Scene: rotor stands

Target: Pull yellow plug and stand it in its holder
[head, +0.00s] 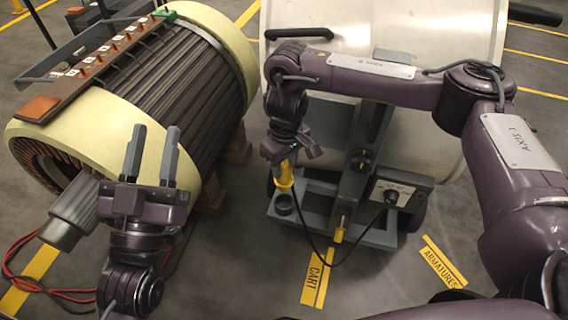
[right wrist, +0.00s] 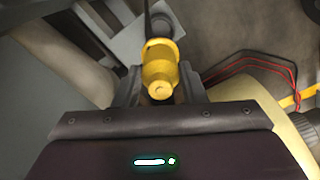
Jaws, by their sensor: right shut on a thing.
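The yellow plug (head: 284,177) is in my right gripper (head: 287,163), above the cart in the head view. It also shows in the right wrist view (right wrist: 160,70), between the fingers of the shut gripper. A dark round holder (head: 284,204) sits on the cart just below the plug; in the head view the plug's lower end is close above it, and I cannot tell whether they touch. A black cable runs from the plug's area to a grey box (head: 392,192) on the cart. My left gripper (head: 157,140) is open and empty in front of the rotor.
The grey cart (head: 375,238) stands in front of a large pale drum (head: 420,40). A large wound machine (head: 185,75) with cream end rings fills the left. Red and black cables (head: 30,282) lie on the floor at lower left.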

